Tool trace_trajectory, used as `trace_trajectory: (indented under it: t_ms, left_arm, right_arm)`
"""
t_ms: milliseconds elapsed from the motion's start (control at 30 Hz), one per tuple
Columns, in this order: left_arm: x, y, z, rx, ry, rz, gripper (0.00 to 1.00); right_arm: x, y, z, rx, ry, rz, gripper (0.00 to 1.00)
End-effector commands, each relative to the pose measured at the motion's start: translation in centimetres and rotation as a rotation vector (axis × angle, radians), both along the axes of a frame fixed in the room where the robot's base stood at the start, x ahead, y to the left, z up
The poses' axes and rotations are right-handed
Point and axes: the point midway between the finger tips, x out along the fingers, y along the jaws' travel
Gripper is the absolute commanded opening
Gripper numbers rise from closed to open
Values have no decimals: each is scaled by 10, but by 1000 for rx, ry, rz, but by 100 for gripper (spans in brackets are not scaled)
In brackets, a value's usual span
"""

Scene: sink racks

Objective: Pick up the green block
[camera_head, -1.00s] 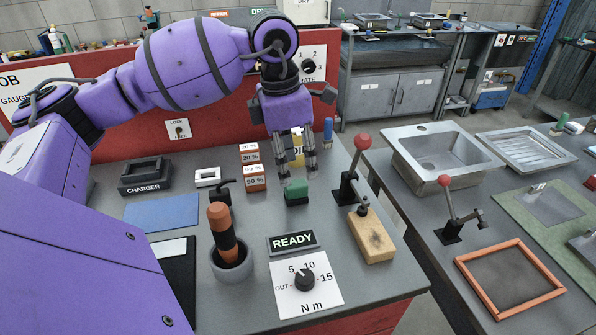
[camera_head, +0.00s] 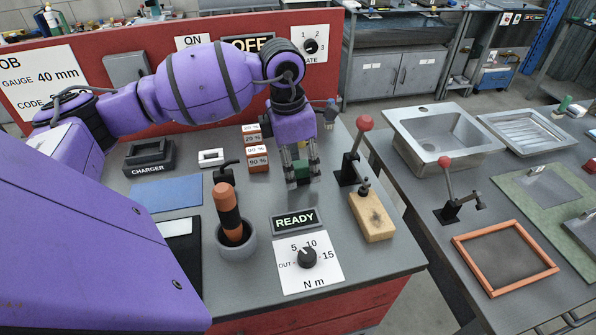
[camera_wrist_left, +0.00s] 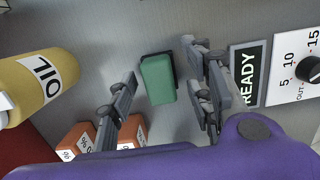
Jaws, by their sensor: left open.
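The green block (camera_wrist_left: 157,80) lies on the grey worktop, between the two open fingers of my left gripper (camera_wrist_left: 165,95) in the left wrist view. The block sits nearer the finger on the READY side, with a wider gap to the other finger. In the head view my left gripper (camera_head: 302,179) points down at the worktop, and the green block (camera_head: 301,169) shows only partly between its fingers. The gripper is open and holds nothing. My right gripper does not show.
A READY sign (camera_head: 295,221) and torque dial (camera_head: 307,257) are in front. Orange-and-white boxes (camera_head: 257,158) stand left of the gripper, a red-knobbed lever (camera_head: 364,124) and wooden block (camera_head: 372,215) right. A yellow OIL container (camera_wrist_left: 40,85) is close by in the wrist view.

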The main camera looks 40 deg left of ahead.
Motion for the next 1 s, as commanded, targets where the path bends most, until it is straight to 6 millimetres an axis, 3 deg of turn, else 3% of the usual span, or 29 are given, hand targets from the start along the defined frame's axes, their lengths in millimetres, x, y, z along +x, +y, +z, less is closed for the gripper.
trace_trajectory:
  t_ms: [33, 367, 767, 1000]
  left_arm:
    - [0, 0, 0, 0, 0, 0, 44]
    - [0, 0, 1, 0, 0, 0, 1]
    - [1, 0, 7, 1, -2, 0, 0]
    - [-3, -5, 40, 2, -3, -4, 0]
  right_arm:
    - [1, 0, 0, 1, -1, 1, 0]
    - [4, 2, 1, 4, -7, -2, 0]
    - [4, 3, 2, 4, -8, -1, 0]
    - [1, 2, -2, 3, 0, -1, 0]
